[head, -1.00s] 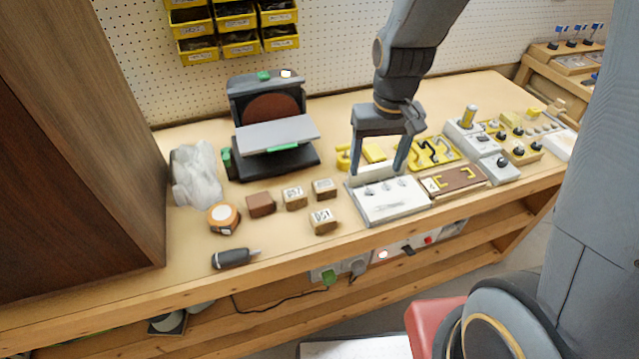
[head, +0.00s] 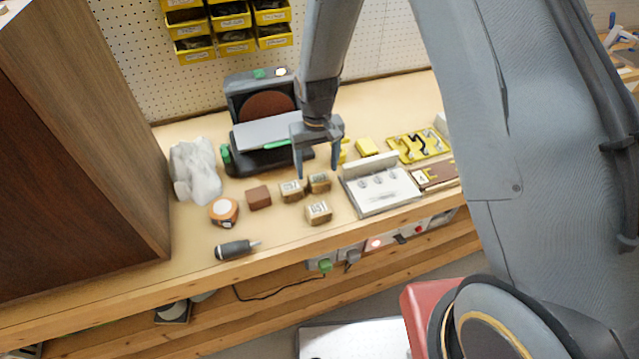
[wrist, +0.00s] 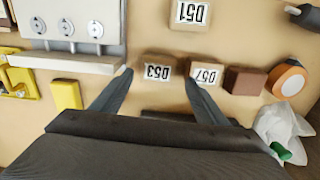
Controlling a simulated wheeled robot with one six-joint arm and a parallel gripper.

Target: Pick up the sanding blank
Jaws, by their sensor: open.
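Three small light-wood blocks with printed labels stand on the bench: D53 (head: 319,183), D57 (head: 291,191) and D51 (head: 318,213). No label reads "sanding blank", so I cannot tell which block is meant. My gripper (head: 317,174) is open and empty, pointing down above D53 and D57. In the wrist view D53 (wrist: 157,69) shows between the fingertips (wrist: 159,77), apart from them. D57 (wrist: 207,74) shows by the right finger, and D51 (wrist: 190,13) lies at the top.
A plain brown block (head: 258,197), an orange tape roll (head: 223,211) and a dark-handled tool (head: 236,249) lie to the left. A disc sander (head: 268,130) stands behind. A white fixture (head: 378,190) is close on the right. A crumpled clear bag (head: 196,170) sits by the cabinet.

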